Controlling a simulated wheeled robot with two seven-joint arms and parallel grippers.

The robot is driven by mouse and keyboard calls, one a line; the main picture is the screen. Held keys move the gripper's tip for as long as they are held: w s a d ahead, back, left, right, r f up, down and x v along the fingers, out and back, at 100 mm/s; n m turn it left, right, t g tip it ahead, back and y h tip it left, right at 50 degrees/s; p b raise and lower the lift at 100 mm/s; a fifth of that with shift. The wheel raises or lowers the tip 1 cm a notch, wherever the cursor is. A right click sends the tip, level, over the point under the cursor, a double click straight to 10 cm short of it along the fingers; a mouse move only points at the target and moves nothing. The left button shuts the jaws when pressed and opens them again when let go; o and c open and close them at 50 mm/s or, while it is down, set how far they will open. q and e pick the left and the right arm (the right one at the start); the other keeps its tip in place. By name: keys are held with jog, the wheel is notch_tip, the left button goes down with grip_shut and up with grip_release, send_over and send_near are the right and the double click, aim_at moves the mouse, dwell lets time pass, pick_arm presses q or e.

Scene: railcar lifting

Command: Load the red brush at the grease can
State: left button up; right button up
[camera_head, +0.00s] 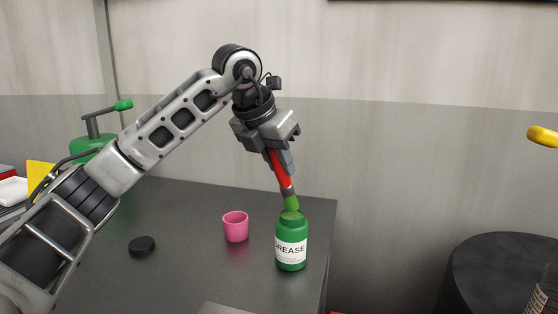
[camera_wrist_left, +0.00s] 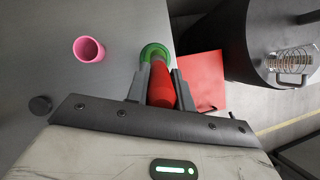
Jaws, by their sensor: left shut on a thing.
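My left gripper (camera_head: 275,155) is shut on the red brush (camera_head: 280,173) and holds it tilted, with its lower end down at the grease can. The brush has a red handle, a grey band and a green lower end. The green grease can (camera_head: 291,249) with a white GREASE label stands near the table's right edge. The brush's green end meets the can's mouth; how far it reaches inside is hidden. In the left wrist view the red brush (camera_wrist_left: 161,88) lies between the fingers (camera_wrist_left: 159,82), with the can's green rim (camera_wrist_left: 155,48) beyond. My right gripper is out of view.
A pink cup (camera_head: 236,227) stands left of the can on the dark table (camera_head: 190,215). A black round lid (camera_head: 142,246) lies further left. A green pump can (camera_head: 88,147) stands at the back left. A dark round drum (camera_head: 490,275) stands to the right, beyond a gap.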

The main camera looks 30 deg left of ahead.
pick_arm(q)
jog(key=shift+r+p, duration=2.3)
jog(key=shift+r, duration=0.65)
